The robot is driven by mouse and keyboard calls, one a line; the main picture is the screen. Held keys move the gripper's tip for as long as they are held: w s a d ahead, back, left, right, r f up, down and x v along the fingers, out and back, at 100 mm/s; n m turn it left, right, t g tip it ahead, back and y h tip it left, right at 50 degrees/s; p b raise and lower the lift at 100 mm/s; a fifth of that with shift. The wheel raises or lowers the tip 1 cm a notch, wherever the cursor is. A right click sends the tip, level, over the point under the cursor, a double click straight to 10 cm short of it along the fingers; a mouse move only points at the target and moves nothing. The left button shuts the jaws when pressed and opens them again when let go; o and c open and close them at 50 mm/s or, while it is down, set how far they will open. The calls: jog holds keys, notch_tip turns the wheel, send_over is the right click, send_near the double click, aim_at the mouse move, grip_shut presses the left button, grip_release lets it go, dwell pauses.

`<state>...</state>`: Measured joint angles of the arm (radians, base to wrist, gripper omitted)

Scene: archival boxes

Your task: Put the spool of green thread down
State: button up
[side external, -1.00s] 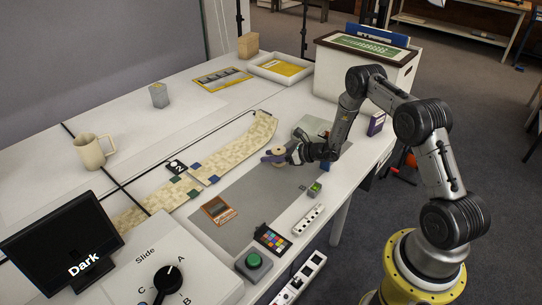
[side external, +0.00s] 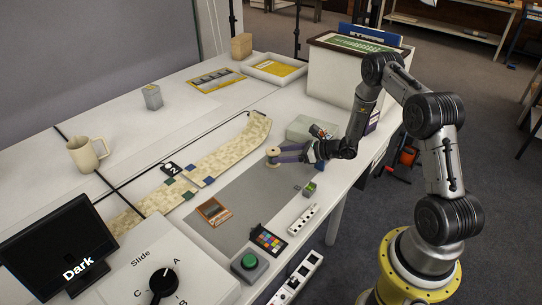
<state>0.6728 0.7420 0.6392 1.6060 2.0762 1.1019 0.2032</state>
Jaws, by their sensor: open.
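A small spool (side external: 272,157) with pale wooden ends stands upright near the far left edge of the grey mat (side external: 258,199), beside the beige patterned strip. It is too small for me to tell its thread colour. My gripper (side external: 283,153) is open just right of the spool, with its purplish fingers low over the mat and pointing left at it. I cannot tell whether a fingertip still touches the spool.
The patterned strip (side external: 219,157) runs left of the mat. A small green-topped block (side external: 309,189), a brown framed card (side external: 213,211), a colour chart (side external: 268,240) and a power strip (side external: 302,220) lie nearby. A pale greenish box (side external: 300,127) stands behind my gripper.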

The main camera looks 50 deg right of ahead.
jog(key=v, duration=0.4)
jog(key=shift+s+d+r, duration=0.1)
jog(key=shift+s+r, duration=0.05)
jog(key=shift+s, duration=0.05)
jog(key=s+a+r+n+g+y, duration=0.3)
jog(key=a+r+n+g+y, duration=0.2)
jog(key=a+r+n, duration=0.85)
jog(key=s+a+r+n+g+h, duration=0.2)
jog(key=s+a+r+n+g, duration=0.2)
jog(key=s+a+r+n, duration=0.6)
jog(key=s+d+r+n+h, duration=0.1)
jog(key=s+n+h, duration=0.1)
jog(key=s, duration=0.3)
jog(key=s+d+r+n+t+h, duration=0.1)
jog(key=s+d+n+h, duration=0.1)
jog(key=s+n+h, duration=0.1)
jog(key=s+d+r+n+h, duration=0.1)
jog(key=s+n, duration=0.3)
jog(key=s, duration=0.4)
jog(key=shift+d+r+t+h, duration=0.4)
jog(key=shift+r+h, duration=0.2)
jog(key=shift+h, duration=0.1)
